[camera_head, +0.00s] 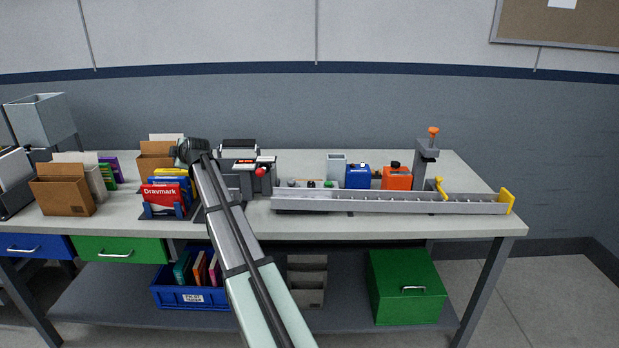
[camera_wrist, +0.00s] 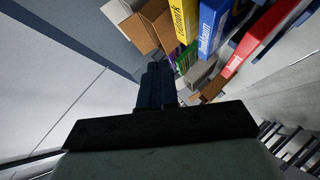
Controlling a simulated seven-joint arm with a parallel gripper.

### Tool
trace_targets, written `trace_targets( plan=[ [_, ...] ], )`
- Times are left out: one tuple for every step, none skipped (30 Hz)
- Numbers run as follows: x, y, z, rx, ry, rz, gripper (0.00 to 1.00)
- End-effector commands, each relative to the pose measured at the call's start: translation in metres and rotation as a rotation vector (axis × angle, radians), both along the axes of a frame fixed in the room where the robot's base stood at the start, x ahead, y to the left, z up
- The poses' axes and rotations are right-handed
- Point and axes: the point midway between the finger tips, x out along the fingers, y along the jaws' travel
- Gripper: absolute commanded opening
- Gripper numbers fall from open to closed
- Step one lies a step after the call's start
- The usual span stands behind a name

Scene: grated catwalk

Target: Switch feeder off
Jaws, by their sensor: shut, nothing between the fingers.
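A grey machine (camera_head: 246,172) with a red round knob (camera_head: 260,172) and a small dark panel with lit red marks stands on the bench in the head view, right of my arm. A long grey channel with a yellow end (camera_head: 395,201) runs to its right, with green and black buttons (camera_head: 311,184) behind its left end. I cannot tell which of these is the feeder's switch. My gripper (camera_head: 190,151) is left of the machine, above and behind the boxes. In the wrist view my gripper (camera_wrist: 154,84) is shut and empty, with boxes beyond it.
A rack of red, blue and yellow boxes (camera_head: 164,195) stands below my gripper. Brown cartons (camera_head: 62,194) and a grey hopper (camera_head: 41,120) are further left.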

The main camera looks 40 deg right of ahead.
Motion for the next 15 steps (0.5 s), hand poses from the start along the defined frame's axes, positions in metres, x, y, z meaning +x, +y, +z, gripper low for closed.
trace_targets(
  plan=[
    [-0.005,-0.027,0.014,-0.017,0.007,-0.019,0.0],
    [-0.009,-0.04,0.019,-0.027,0.017,-0.029,0.0],
    [-0.014,-0.057,0.025,-0.039,0.033,-0.039,0.0],
    [-0.019,-0.071,0.03,-0.048,0.044,-0.048,0.0],
    [-0.023,-0.084,0.034,-0.056,0.059,-0.056,0.0],
    [-0.029,-0.102,0.037,-0.066,0.084,-0.067,0.0],
    [-0.034,-0.114,0.04,-0.072,0.103,-0.075,0.0],
    [-0.039,-0.128,0.042,-0.078,0.125,-0.083,0.0],
    [-0.046,-0.145,0.043,-0.084,0.16,-0.093,0.0],
    [-0.052,-0.159,0.043,-0.087,0.188,-0.101,0.0],
    [-0.058,-0.172,0.042,-0.089,0.219,-0.107,0.0],
    [-0.067,-0.19,0.039,-0.089,0.267,-0.116,0.0],
    [-0.073,-0.202,0.037,-0.088,0.304,-0.122,0.0],
    [-0.081,-0.216,0.034,-0.085,0.343,-0.129,0.0],
    [-0.091,-0.231,0.03,-0.08,0.396,-0.136,0.0]
  ],
)
